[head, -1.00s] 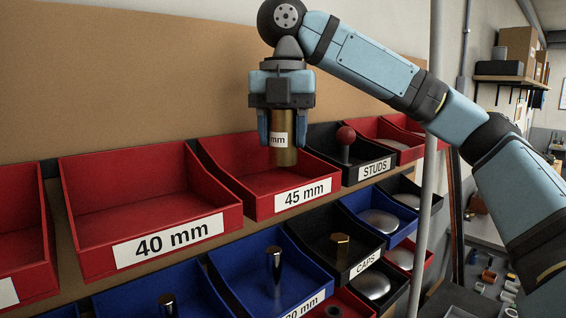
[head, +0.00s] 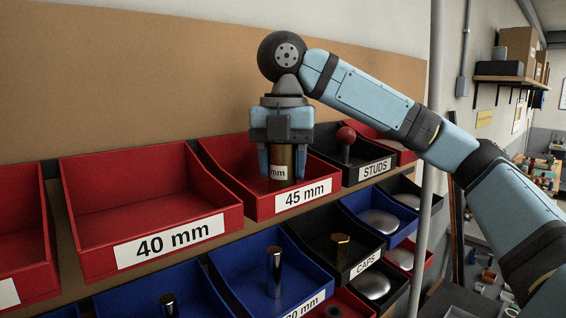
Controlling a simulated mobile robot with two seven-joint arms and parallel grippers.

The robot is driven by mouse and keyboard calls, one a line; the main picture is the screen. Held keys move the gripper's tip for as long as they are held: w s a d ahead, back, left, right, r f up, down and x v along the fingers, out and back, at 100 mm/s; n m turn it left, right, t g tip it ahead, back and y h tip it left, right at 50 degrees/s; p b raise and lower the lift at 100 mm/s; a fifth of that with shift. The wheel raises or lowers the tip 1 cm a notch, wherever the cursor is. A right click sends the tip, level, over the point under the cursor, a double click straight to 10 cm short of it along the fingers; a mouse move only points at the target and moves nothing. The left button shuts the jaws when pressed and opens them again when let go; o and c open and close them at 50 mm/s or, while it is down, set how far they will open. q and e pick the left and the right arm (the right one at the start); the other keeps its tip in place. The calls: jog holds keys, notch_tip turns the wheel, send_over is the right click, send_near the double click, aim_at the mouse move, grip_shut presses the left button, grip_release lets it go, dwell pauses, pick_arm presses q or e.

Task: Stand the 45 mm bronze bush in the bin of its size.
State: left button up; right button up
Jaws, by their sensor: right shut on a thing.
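The bronze bush (head: 281,168) is a gold-brown upright cylinder with a white label, of which only "mm" is readable. My right gripper (head: 282,160) points straight down and is shut on it from both sides. The bush is inside the red bin marked "45 mm" (head: 236,181), toward its front and right. My left gripper is not in view.
The empty red "40 mm" bin (head: 95,203) is at the left. The black STUDS bin (head: 357,171), with a red-knobbed piece (head: 346,137), adjoins on the right. Below are blue bins with metal pins (head: 275,270) and a black CAPS bin (head: 318,243) holding a brass hex piece (head: 340,250).

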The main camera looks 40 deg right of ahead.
jog(key=o, duration=1)
notch_tip(320, 180, up, 12)
jog(key=shift+r, duration=0.15)
dwell(0.4)
